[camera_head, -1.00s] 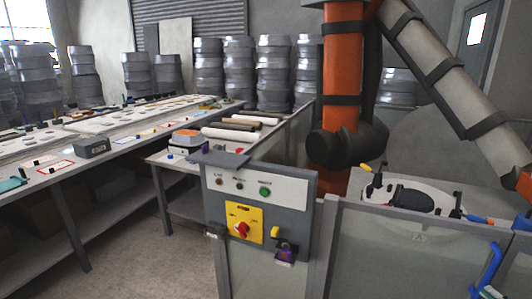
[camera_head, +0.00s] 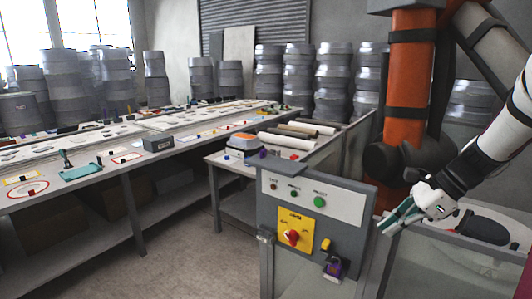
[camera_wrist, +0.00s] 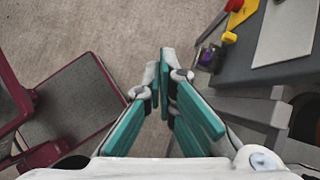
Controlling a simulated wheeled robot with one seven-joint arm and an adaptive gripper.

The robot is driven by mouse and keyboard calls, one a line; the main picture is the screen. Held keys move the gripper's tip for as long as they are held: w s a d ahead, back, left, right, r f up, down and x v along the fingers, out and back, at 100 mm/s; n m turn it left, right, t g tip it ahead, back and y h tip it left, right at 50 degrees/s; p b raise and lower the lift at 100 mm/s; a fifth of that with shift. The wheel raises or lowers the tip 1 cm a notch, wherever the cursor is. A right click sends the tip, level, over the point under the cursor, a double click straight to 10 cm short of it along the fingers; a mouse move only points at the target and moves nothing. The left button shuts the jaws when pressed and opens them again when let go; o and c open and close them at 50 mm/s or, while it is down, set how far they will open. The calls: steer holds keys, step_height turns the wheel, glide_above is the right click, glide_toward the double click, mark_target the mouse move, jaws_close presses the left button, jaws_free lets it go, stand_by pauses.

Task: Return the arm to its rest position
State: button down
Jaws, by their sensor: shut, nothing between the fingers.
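My arm (camera_head: 495,140) reaches in from the right edge of the head view, white with dark joints. My gripper (camera_head: 392,222) is at its end, with teal finger pads pointing down and left, just right of the control box's top corner. In the wrist view my gripper (camera_wrist: 162,75) has its teal fingers close together at the tips with nothing held. Bare floor (camera_wrist: 95,35) shows beyond the tips.
A grey control box (camera_head: 268,215) with a red knob on a yellow plate (camera_head: 296,228) stands beside the gripper. It also shows upper right in the wrist view (camera_wrist: 245,75). A large orange arm (camera_head: 410,80) stands behind. A long worktable (camera_head: 160,158) is at left; floor between is clear.

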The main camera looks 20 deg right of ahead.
steer(key=s+a+r+n+g+h, duration=0.1)
steer(key=s+a+r+n+h, duration=0.15)
steer(key=a+n, duration=0.45)
steer(key=s+a+r+n+g+h, duration=0.1)
steer(key=s+a+r+n, duration=0.3)
steer(key=a, duration=0.5)
steer(key=s+a+r+n+t+h, duration=0.1)
steer(key=s+a+n+t+h, duration=0.1)
steer(key=s+a+n, duration=0.5)
steer(key=shift+s+r+n+t, duration=0.45)
steer(key=shift+s+n, duration=0.35)
steer(key=shift+n, duration=2.4)
